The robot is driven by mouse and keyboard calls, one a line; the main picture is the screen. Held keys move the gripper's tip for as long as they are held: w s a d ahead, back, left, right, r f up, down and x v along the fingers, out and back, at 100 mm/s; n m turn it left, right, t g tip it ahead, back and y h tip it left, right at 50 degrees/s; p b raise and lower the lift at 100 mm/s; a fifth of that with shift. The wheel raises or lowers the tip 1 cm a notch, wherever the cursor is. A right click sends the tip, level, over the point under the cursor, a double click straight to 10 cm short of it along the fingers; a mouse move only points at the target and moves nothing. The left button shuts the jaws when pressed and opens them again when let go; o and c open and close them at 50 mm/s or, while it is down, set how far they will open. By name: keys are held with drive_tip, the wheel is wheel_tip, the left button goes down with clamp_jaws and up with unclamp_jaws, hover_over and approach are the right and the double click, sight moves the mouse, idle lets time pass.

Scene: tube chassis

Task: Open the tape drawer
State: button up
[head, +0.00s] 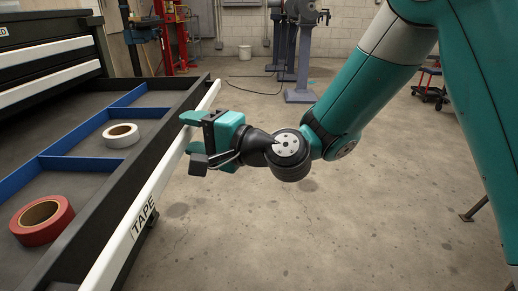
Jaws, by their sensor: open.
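The tape drawer (84,196) stands pulled out from the cabinet at the left, so its inside shows. Its white front edge (137,217) carries the label TAPE (144,218). A red tape roll (62,216) and a white tape roll (121,142) lie in separate compartments. My gripper (192,140) is open at the far part of the drawer's front edge, with its fingers at the white strip. I cannot tell whether the fingers touch it. Nothing shows held between them.
Blue dividers (92,163) split the drawer. Closed drawers with white edges (50,83) sit above it. The concrete floor (330,235) in front is clear.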

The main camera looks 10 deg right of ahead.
drive_tip(key=b+v, duration=1.1)
drive_tip(key=v, duration=0.4)
drive_tip(key=shift+s+b, duration=0.2)
drive_tip(key=shift+b, duration=0.2)
drive_tip(key=shift+d+r, duration=0.1)
